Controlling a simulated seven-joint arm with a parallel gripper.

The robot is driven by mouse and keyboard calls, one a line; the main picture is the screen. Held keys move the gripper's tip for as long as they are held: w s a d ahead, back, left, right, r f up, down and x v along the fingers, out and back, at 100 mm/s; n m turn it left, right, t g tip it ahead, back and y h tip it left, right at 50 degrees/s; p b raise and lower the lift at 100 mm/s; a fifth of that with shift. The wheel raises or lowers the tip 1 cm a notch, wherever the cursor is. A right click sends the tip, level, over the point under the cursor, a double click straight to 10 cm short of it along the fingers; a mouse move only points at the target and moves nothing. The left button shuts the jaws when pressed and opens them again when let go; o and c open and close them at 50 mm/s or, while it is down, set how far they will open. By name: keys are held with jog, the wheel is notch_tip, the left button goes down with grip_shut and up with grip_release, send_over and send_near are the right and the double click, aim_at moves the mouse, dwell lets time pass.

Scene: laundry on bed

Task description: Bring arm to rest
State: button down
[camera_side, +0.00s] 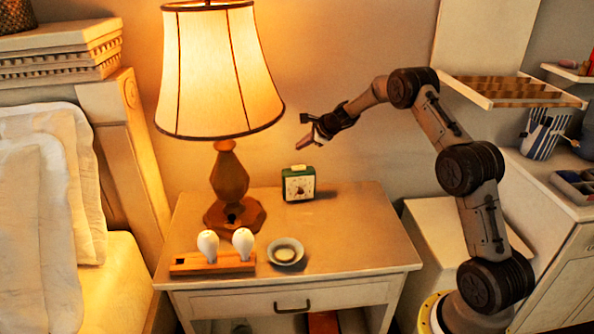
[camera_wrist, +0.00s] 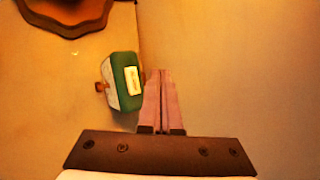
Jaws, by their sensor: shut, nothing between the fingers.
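My gripper (camera_side: 303,143) is in the air above the nightstand in the side view, a little above and to the right of the green alarm clock. In the wrist view my gripper (camera_wrist: 161,73) has its two pinkish fingers together, with nothing between them. The green clock (camera_side: 298,184) stands upright on the nightstand's back part, apart from my gripper. In the wrist view the clock (camera_wrist: 127,82) shows from above, left of the fingers.
A lit lamp (camera_side: 222,70) stands left of the clock; its base (camera_wrist: 70,12) shows in the wrist view. The nightstand (camera_side: 350,235) also holds a wooden holder (camera_side: 190,264) with two white bulbs and a small dish (camera_side: 286,251). A wall shelf (camera_side: 480,98) is at right. The nightstand's right part is clear.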

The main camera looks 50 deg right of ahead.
jog(key=s+a+r+n+y, duration=0.1)
jog(key=s+a+r+n, duration=0.25)
jog(key=a+r, duration=0.3)
jog(key=s+a+r+n+y, duration=0.1)
jog(key=s+a+r+n, duration=0.2)
jog(key=a+r+n, duration=0.3)
jog(key=s+a+r+n+g, duration=0.2)
jog(key=s+a+r+n, duration=0.35)
jog(key=s+a, duration=0.45)
jog(key=s+a+n, duration=0.2)
jog(key=s+n, duration=0.2)
jog(key=s, duration=0.5)
jog(key=s+a+f+n+g+h, duration=0.1)
jog(key=s+n, duration=0.3)
jog(key=s, duration=0.6)
jog(key=s+a+f+n, duration=0.1)
jog(key=s+n, duration=0.3)
jog(key=s, duration=0.6)
jog(key=shift+a+n+g+h, duration=0.3)
jog(key=shift+a, duration=0.6)
